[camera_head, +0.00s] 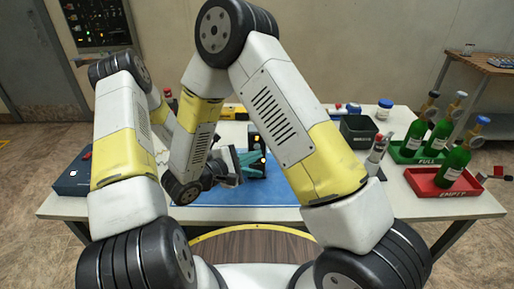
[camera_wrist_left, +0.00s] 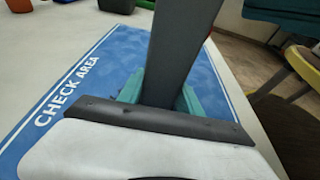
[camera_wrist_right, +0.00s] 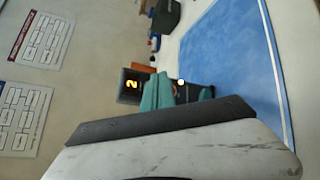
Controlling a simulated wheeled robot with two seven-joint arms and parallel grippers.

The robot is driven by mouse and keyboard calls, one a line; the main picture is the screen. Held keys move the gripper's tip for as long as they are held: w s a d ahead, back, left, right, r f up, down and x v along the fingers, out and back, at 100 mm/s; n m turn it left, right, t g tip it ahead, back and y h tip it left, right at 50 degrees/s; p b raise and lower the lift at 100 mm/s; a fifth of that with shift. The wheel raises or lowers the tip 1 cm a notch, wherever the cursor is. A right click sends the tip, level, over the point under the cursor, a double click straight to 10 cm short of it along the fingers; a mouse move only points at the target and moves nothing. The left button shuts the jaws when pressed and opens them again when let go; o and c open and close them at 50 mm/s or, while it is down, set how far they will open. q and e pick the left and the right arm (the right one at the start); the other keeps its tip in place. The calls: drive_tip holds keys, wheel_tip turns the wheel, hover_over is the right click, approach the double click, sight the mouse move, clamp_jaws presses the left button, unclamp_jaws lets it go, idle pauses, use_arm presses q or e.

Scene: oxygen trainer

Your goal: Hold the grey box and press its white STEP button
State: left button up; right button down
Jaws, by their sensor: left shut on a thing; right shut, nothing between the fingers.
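The dark grey box (camera_head: 254,141) is above the blue mat; a lit orange mark shows on its face. In the right wrist view the box (camera_wrist_right: 131,87) shows a glowing "2", and a bright white spot, possibly the STEP button (camera_wrist_right: 181,82). My left gripper (camera_head: 259,170) is shut on the box; in the left wrist view the box (camera_wrist_left: 183,45) rises between its teal fingers. My right gripper (camera_wrist_right: 157,93) is shut and empty, its teal fingertips close in front of the box face. Whether they touch the button I cannot tell.
The blue mat (camera_head: 285,193) marked CHECK AREA lies on the white table. A green tray (camera_head: 404,153) and a red tray (camera_head: 428,186) with green bottles stand at the right. A dark bin (camera_head: 358,131) is behind. A blue-grey case (camera_head: 73,181) sits at the left.

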drive_tip(key=shift+w, duration=0.4)
drive_tip(key=shift+w, duration=0.4)
idle(0.7)
drive_tip(key=shift+s, duration=0.85)
drive_tip(key=shift+s, duration=2.5)
